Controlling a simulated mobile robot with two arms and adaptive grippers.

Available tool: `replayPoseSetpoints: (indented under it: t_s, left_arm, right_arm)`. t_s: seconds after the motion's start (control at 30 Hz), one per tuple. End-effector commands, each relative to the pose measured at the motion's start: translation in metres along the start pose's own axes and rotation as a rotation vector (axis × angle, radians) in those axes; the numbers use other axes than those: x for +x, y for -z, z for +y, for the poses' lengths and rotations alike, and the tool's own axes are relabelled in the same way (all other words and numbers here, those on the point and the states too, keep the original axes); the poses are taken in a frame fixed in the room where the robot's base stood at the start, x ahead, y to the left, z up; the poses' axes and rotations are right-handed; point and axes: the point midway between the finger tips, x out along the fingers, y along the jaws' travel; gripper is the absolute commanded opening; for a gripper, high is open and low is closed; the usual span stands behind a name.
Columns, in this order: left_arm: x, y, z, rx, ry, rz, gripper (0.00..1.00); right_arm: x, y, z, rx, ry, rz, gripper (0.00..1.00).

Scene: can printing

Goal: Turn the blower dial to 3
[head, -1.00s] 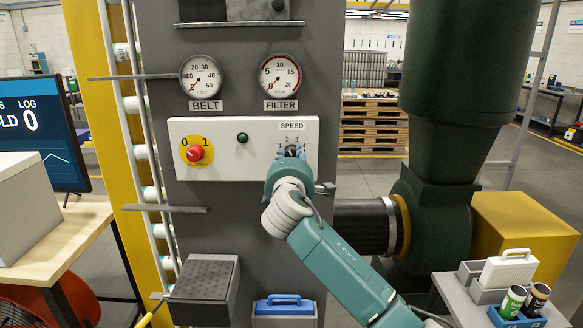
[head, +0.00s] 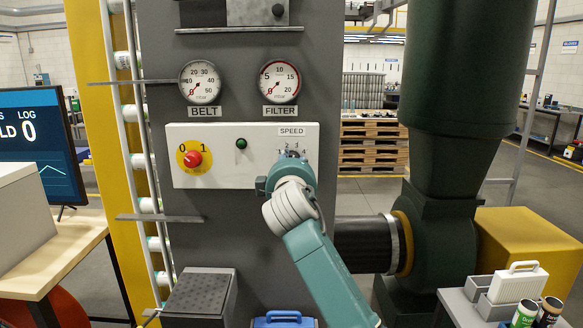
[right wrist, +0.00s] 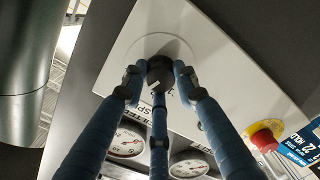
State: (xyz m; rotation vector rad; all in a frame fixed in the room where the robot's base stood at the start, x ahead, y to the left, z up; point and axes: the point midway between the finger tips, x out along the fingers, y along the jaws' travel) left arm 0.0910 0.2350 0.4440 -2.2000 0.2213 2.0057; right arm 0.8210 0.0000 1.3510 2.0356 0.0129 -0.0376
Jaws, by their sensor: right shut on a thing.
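The blower dial is a dark round knob under the SPEED label (head: 291,132) on the white control panel (head: 222,145). In the head view my right gripper (head: 290,165) covers most of it, with only scale numbers showing above. In the right wrist view the dial (right wrist: 159,70) sits between the fingers of my right gripper (right wrist: 159,82), which are shut around it. A small pale mark shows on the knob. I cannot tell which number it points to. My left gripper is not in view.
A red switch (head: 193,158) on a yellow plate and a dark green button (head: 241,144) are left of the dial. BELT (head: 200,82) and FILTER (head: 279,81) gauges are above. A thick dark duct (head: 363,244) runs right to the green blower housing (head: 440,240).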

Motion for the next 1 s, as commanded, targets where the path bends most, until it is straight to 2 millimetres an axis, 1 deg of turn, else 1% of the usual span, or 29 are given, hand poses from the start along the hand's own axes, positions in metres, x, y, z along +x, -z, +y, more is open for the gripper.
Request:
replayPoseSetpoints:
  t_s: [0.2, 0.6, 0.63, 0.67, 0.7, 0.73, 1.0]
  left_arm:
    - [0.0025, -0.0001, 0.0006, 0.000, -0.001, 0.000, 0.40]
    - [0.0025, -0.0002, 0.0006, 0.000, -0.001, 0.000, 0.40]
    - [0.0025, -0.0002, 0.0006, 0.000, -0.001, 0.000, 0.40]
    - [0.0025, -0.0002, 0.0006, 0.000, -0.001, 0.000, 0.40]
    - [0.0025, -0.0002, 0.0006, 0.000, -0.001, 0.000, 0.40]
    - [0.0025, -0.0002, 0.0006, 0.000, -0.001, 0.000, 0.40]
    - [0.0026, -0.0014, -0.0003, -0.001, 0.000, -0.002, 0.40]
  right_arm:
    - [0.0006, -0.0021, -0.0016, 0.036, 0.003, -0.003, 0.03]
    - [0.0006, -0.0021, -0.0018, 0.040, 0.004, -0.003, 0.03]
    - [0.0006, -0.0021, -0.0018, 0.040, 0.004, -0.003, 0.33]
    - [0.0006, -0.0021, -0.0018, 0.040, 0.004, -0.003, 0.39]
    - [0.0006, -0.0020, -0.0018, 0.040, 0.004, -0.003, 0.47]
    - [0.0006, -0.0019, -0.0017, 0.040, 0.004, -0.003, 0.48]
    - [-0.0002, -0.0008, -0.0008, 0.040, 0.002, 0.000, 0.48]
